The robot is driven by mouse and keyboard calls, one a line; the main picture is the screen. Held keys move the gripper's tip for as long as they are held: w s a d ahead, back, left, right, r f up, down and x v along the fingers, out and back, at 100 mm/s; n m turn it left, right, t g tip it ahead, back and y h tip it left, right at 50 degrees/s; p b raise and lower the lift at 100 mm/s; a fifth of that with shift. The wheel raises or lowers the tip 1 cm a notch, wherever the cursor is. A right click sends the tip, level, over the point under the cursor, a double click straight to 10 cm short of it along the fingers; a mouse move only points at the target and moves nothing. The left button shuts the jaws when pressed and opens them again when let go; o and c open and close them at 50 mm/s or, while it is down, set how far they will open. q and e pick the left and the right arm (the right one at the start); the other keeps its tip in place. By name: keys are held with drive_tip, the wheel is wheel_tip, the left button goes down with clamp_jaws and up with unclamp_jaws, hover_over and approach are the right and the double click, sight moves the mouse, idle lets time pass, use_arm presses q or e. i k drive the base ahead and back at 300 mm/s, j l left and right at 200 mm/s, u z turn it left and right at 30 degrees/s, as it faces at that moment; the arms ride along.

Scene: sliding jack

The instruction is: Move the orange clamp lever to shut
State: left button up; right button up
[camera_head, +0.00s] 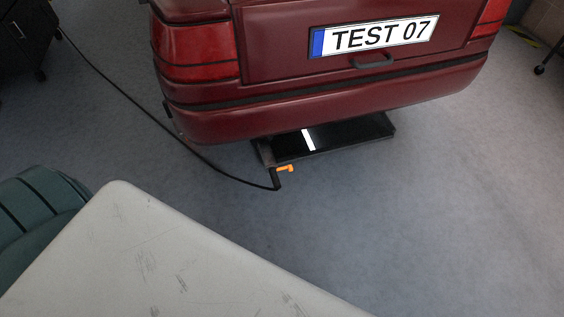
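The orange clamp lever (286,168) is small in the picture, just below the rear bumper of the red car. It sits at the front left corner of a flat black jack platform (345,137) that lies low under the car. A black hose (205,160) ends at a dark fitting beside the lever. At this size I cannot tell the lever's exact position. Neither of my grippers shows in the head view.
The red car (300,105) overhangs the platform. A pale scuffed tabletop (150,260) fills the lower left, with a dark green rounded object (40,205) beside it. A dark wheeled cabinet (25,35) stands upper left. Grey floor (460,210) on the right is clear.

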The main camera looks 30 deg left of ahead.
sight(290, 168)
drive_tip(key=i+l+u, duration=0.1)
drive_tip(key=u, duration=0.35)
drive_tip(key=i+l+u, duration=0.15)
drive_tip(key=u, duration=0.35)
drive_tip(key=l+u, duration=0.15)
drive_tip(key=u, duration=0.3)
drive_tip(key=i+l+u, duration=0.1)
drive_tip(key=l+u, duration=0.15)
drive_tip(key=u, duration=0.25)
drive_tip(key=l+u, duration=0.3)
drive_tip(key=l, duration=0.95)
drive_tip(key=l+u, duration=0.25)
drive_tip(key=l, duration=1)
drive_tip(key=k, duration=0.05)
